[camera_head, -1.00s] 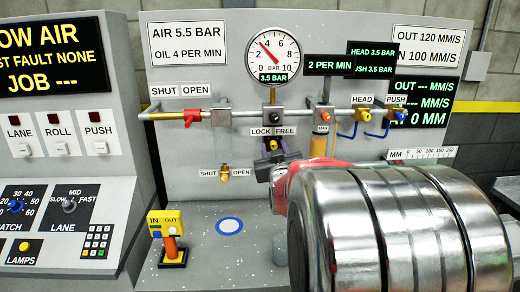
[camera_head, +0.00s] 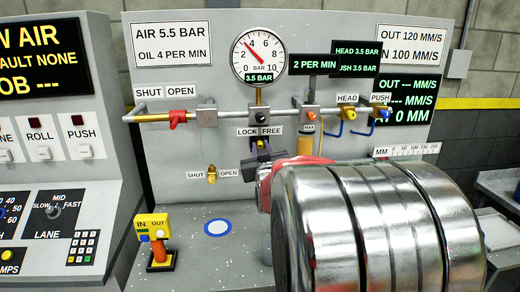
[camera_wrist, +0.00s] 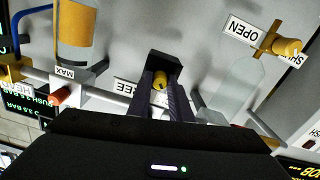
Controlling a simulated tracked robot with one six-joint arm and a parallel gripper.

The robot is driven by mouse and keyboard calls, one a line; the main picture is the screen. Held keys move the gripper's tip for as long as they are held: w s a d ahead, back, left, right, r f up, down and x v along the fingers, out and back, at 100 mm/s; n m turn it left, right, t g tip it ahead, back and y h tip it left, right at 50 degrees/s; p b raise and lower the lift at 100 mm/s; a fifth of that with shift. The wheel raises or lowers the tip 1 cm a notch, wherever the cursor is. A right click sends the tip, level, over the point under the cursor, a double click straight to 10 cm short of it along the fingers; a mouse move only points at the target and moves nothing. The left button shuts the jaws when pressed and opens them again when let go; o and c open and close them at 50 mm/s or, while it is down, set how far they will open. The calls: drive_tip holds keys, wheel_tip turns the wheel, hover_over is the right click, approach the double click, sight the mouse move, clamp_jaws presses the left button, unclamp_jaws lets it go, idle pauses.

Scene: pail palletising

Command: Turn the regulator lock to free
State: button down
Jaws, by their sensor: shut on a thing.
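In the wrist view my gripper (camera_wrist: 163,88) shows two dark purple fingers on either side of the knob. The fingers and arm cover much of the lock, so I cannot tell which way it points.
The gauge (camera_head: 258,56) stands above, its small display reading 3.5 BAR. A red-handled valve (camera_head: 178,118) is on the pipe to the left, a brass shut/open valve (camera_head: 212,174) lower left.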

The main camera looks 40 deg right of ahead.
drive_tip(key=shift+w+a, duration=0.1)
drive_tip(key=shift+m, duration=0.3)
drive_tip(key=m, duration=0.2)
drive_tip(key=shift+m, duration=0.3)
drive_tip(key=m, duration=0.9)
drive_tip(key=shift+f+m, duration=0.1)
drive_tip(key=shift+m, duration=1.7)
